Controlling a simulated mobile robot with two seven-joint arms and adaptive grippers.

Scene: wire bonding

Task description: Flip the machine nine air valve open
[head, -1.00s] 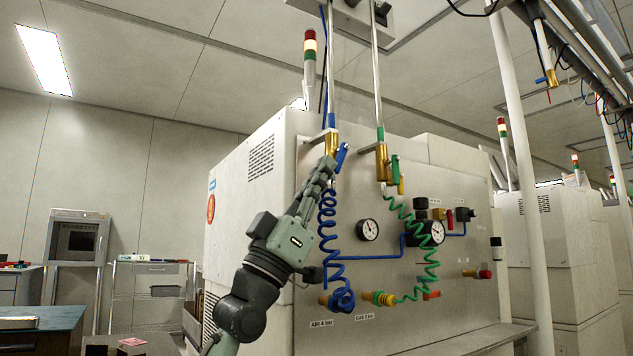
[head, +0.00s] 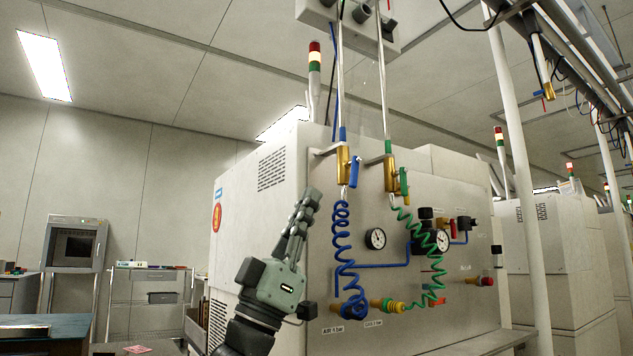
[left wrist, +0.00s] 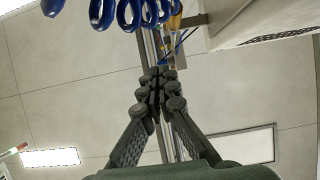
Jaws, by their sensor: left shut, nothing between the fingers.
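The air valve is a brass body (head: 343,163) on the blue-banded pipe, at the upper left of the machine's front panel. Its blue lever (head: 354,172) hangs down beside the body, almost in line with the pipe. A blue coiled hose (head: 342,235) runs down from the valve; its coils also show at the top of the left wrist view (left wrist: 128,12). My left gripper (head: 312,196) is left of and a little below the valve, pointing up, apart from the lever. Its fingers (left wrist: 158,75) are closed together and empty. My right gripper is out of view.
A second brass valve with a green lever (head: 404,182) and green coiled hose (head: 418,250) is just right of it. Pressure gauges (head: 376,238) and fittings sit on the panel (head: 470,330). A white pole (head: 524,180) stands farther right. Open room lies left of the machine.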

